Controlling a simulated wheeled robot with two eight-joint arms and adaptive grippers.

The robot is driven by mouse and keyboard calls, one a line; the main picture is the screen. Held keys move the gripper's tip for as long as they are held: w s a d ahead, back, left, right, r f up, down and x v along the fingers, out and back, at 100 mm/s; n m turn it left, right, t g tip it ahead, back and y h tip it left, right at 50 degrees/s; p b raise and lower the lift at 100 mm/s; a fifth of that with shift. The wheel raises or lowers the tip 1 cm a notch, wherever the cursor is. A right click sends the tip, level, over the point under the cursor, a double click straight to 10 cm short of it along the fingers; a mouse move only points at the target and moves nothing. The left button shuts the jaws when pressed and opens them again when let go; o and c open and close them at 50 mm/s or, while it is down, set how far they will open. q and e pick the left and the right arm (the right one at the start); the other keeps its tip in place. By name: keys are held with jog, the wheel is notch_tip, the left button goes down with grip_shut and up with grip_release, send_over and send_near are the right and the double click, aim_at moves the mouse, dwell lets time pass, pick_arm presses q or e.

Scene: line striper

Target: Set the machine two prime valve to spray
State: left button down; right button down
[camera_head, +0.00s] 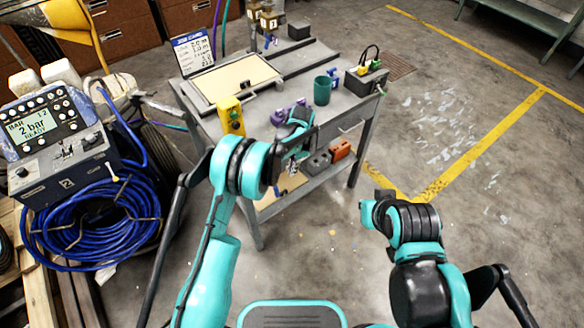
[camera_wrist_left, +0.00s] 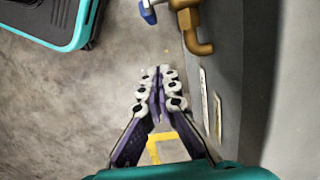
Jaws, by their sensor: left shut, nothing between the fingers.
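Machine two (camera_head: 62,165), a dark unit marked "2" with a "2 bar READY" display (camera_head: 37,130), stands at the left of the head view.
A grey bench (camera_head: 335,112) stands ahead, carrying a yellow control box (camera_head: 230,115), a green mug (camera_head: 322,91) and a job card (camera_head: 193,52). A coiled blue hose (camera_head: 95,225) lies below machine two. The floor at the right is open, with yellow lines.

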aim_at(276, 190)
pick_arm(q)
jog(key=s+a+f+b, duration=0.3)
jog(key=a+f, duration=0.1)
jog(key=f, duration=0.2)
jog(key=shift+d, duration=0.1)
jog(key=shift+s+a+f+b, duration=0.2)
jog(key=shift+s+a+b, duration=0.15)
jog(key=shift+a, duration=0.2)
jog(key=shift+d, duration=0.1)
